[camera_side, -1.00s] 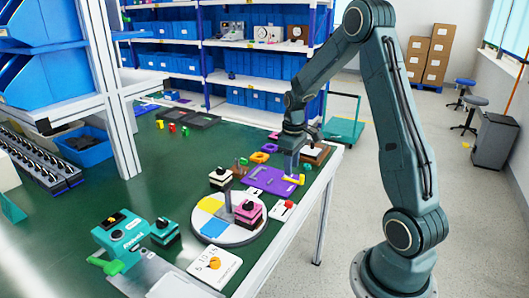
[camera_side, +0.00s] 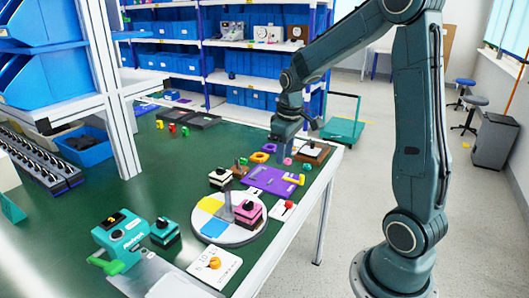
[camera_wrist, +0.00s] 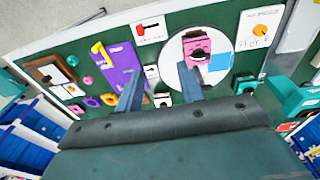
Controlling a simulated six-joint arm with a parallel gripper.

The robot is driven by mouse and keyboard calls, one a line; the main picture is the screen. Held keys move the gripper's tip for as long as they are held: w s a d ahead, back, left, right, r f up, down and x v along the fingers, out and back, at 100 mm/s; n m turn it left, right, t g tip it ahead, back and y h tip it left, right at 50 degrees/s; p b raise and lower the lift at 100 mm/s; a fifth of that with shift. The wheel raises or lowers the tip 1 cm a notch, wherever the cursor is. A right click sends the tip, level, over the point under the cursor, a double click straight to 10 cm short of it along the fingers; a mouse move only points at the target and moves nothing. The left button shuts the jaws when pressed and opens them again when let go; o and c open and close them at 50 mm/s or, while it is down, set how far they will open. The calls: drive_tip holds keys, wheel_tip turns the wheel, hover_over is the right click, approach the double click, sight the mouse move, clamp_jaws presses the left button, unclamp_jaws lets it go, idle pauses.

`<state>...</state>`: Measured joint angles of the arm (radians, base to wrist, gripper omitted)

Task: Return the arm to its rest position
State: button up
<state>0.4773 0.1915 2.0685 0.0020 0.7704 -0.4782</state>
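My gripper (camera_side: 285,157) hangs pointing down above the far right part of the green table, near the purple plate, in the side view. In the wrist view its two blue-grey fingers (camera_wrist: 160,90) are apart with nothing between them. The rotary switch, a white plate with an orange knob (camera_side: 214,263), lies at the table's near edge, well away from my gripper. It also shows at the upper right of the wrist view (camera_wrist: 260,30).
A round turntable (camera_side: 210,230) carries a pink block (camera_side: 248,214). A purple plate (camera_side: 268,181) with a yellow handle lies behind it. A teal device (camera_side: 122,238) stands at the near left. Shelves with blue bins stand behind the table. The table's middle left is mostly clear.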

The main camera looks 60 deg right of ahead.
drive_tip(key=s+a+r+t, duration=0.2)
drive_tip(key=s+a+r, duration=0.3)
drive_tip(key=s+a, duration=0.3)
drive_tip(key=s+a+r+t, duration=0.2)
drive_tip(key=s+a+r, duration=0.3)
drive_tip(key=s+a, duration=0.3)
drive_tip(key=shift+a+r+t+y, duration=0.25)
drive_tip(key=shift+a+t+y, duration=0.05)
drive_tip(key=shift+a, duration=0.45)
idle(0.7)
